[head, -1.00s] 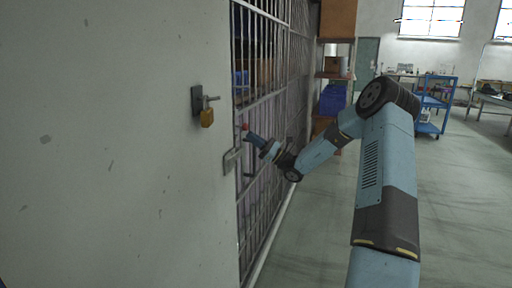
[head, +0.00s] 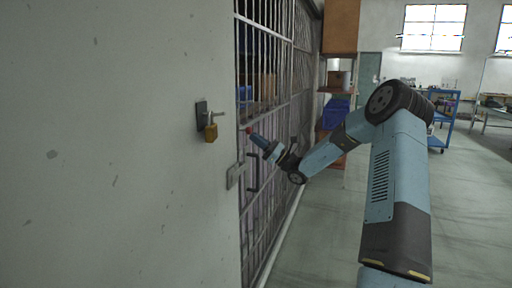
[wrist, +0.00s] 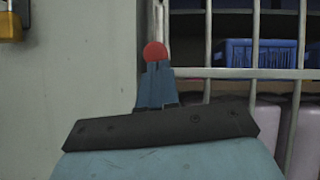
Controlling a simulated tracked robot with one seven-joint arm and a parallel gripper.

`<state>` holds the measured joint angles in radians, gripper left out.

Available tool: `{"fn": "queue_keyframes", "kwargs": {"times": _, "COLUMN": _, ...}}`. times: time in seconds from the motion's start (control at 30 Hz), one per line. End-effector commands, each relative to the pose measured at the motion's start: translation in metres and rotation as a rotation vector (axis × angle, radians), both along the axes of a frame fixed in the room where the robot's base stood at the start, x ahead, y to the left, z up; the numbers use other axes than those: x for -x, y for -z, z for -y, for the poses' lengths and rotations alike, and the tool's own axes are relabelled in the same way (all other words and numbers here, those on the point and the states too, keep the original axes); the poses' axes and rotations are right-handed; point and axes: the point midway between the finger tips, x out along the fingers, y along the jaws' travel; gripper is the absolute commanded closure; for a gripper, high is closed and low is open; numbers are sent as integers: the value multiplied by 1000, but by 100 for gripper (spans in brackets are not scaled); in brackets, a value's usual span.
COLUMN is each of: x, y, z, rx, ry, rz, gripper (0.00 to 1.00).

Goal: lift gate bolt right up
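The gate bolt shows as a red ball knob (wrist: 155,51) at the end of my gripper in the wrist view, and as a small red spot (head: 248,130) in the head view. My gripper (wrist: 157,72) has its blue fingers close together, shut at the knob; the fingers hide its lower part. In the head view my gripper (head: 254,136) reaches in from the right to the gate's left edge. The barred gate (head: 283,100) stands beside the pale wall. A grey latch plate (head: 235,176) sits below the knob.
A brass padlock (head: 211,132) hangs from a dark hasp on the pale wall, left of the knob. A blue crate (wrist: 250,53) stands on a shelf behind the bars. The floor (head: 330,235) right of the gate is clear.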

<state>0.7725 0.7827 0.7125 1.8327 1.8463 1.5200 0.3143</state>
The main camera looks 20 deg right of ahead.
Motion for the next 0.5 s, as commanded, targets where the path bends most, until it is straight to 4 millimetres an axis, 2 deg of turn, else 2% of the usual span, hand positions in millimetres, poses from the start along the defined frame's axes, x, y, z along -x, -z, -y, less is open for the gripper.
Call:
{"fn": "queue_keyframes", "kwargs": {"times": 0.27, "x": 0, "y": 2, "z": 0, "rx": 0, "ry": 0, "rz": 0, "gripper": 100}}
{"fn": "queue_keyframes", "kwargs": {"times": 0.37, "x": -1, "y": 8, "z": 1, "rx": -1, "ry": 0, "rz": -1, "gripper": 100}}
{"fn": "queue_keyframes", "kwargs": {"times": 0.5, "x": -2, "y": 28, "z": 5, "rx": -1, "ry": -3, "rz": -4, "gripper": 100}}
